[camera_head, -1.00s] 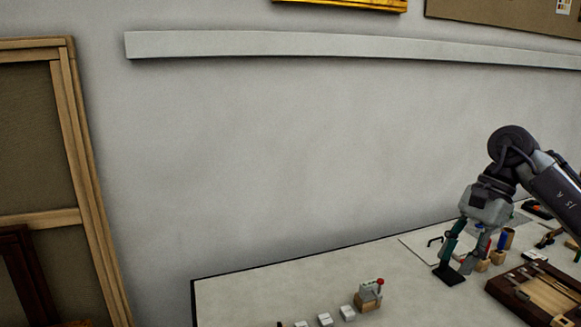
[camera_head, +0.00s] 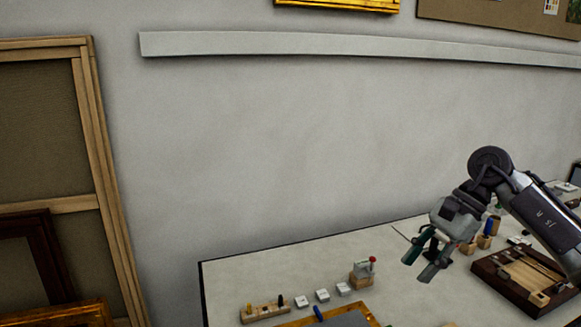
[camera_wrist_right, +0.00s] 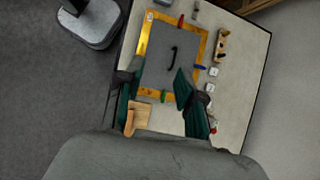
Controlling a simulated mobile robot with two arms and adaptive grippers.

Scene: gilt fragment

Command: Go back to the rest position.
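My right gripper (camera_head: 422,266) hangs over the worktable in the head view, its green-tipped fingers parted and pointing down to the left. Nothing shows between the fingers. In the wrist view my right gripper (camera_wrist_right: 158,95) is also open, above a gilt frame (camera_wrist_right: 202,45) with a grey panel (camera_wrist_right: 168,50) inside it. A black curved handle (camera_wrist_right: 173,52) shows on the panel. Only an edge of the gilt frame (camera_head: 362,305) shows at the bottom of the head view. My left gripper is in neither view.
The worktable (camera_head: 240,283) carries a wooden peg rack (camera_head: 265,311), several small white blocks (camera_head: 322,295), a wooden block with a red knob (camera_head: 362,272) and a brown wooden tray (camera_head: 515,286). Stretched canvases (camera_head: 50,130) lean at left. A pale rail (camera_head: 300,44) crosses the wall.

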